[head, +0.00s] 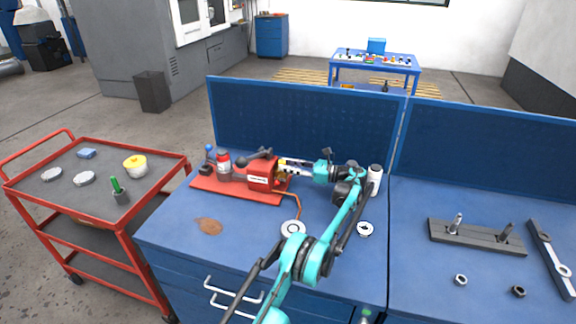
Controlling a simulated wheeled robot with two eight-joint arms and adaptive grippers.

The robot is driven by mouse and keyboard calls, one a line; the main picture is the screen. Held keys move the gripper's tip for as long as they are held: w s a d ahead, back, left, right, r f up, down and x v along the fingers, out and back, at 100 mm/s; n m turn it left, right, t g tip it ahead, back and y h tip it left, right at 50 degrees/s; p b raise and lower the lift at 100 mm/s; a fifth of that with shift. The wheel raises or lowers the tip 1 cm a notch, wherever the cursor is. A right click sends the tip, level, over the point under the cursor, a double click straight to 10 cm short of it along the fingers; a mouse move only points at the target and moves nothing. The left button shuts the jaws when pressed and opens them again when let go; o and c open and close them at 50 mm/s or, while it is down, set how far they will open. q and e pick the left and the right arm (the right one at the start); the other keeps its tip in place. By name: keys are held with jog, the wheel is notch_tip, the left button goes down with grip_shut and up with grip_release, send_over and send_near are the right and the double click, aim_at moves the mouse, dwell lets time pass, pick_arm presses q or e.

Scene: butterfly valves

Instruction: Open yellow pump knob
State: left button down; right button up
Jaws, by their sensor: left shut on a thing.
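The red pump (261,178) stands on a red base plate (236,190) on the blue workbench. My left gripper (286,165) reaches in from the right, pointing left, at the pump's right side. It is shut on the yellow knob, of which only small yellow bits show between and beside the fingers. The rest of the knob is hidden by the gripper, so its turn angle cannot be told. My right gripper is not in view.
Round gauges (292,229) lie in front. A blue perforated panel (305,125) rises behind. A red cart (60,205) stands left. The bench's front left is mostly clear.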

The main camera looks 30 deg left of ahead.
pick_arm(q)
jog(key=c, duration=1.2)
grip_release()
notch_tip(320, 180, up, 10)
jog(key=shift+r, duration=0.1)
